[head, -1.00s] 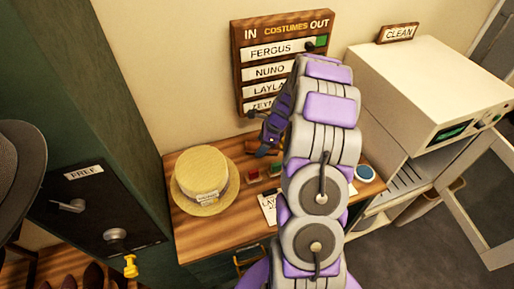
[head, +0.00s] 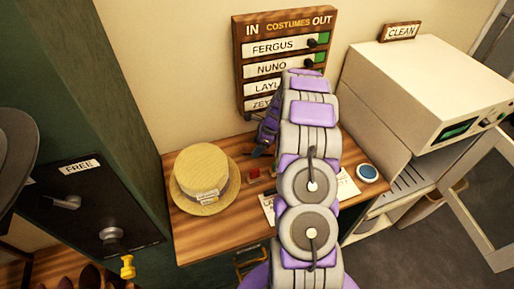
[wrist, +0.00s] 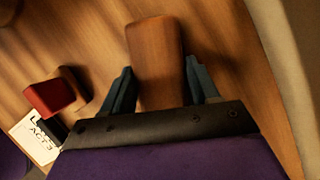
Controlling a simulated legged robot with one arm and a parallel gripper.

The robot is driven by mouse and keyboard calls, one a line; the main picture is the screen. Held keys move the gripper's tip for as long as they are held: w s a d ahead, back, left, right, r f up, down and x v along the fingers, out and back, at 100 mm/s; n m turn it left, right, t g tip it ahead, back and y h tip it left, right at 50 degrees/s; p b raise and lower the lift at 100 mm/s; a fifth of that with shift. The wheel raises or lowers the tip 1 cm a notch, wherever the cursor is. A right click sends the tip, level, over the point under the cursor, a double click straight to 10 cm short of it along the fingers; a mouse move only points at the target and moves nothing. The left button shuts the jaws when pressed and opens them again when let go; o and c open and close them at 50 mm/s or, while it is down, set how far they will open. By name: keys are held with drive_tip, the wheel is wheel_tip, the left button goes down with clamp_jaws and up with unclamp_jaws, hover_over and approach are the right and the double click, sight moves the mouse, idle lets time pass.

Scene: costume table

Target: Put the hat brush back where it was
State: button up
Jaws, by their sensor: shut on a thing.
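The hat brush, a brown wooden block (wrist: 155,60), sits between the two dark fingers of my gripper (wrist: 160,88) in the wrist view. The gripper is shut on it. The wooden table top shows under and around the brush; I cannot tell whether the brush touches it. In the head view my gripper (head: 262,150) is low over the back of the table, below the costumes board and right of the straw hat. The brush is mostly hidden there by my gripper and arm.
A straw hat (head: 203,175) stands on the wooden table (head: 205,245). A red block (wrist: 48,98) and a lettered card (wrist: 38,138) lie near the gripper. A costumes board (head: 285,20) hangs behind. A white machine (head: 420,80) stands right, and a round blue-topped thing (head: 367,172) lies at the table's right.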

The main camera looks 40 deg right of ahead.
drive_tip(key=shift+w+d+f, duration=0.15)
drive_tip(key=shift+d, duration=0.05)
drive_tip(key=o, duration=1.1)
drive_tip(key=shift+d, duration=0.1)
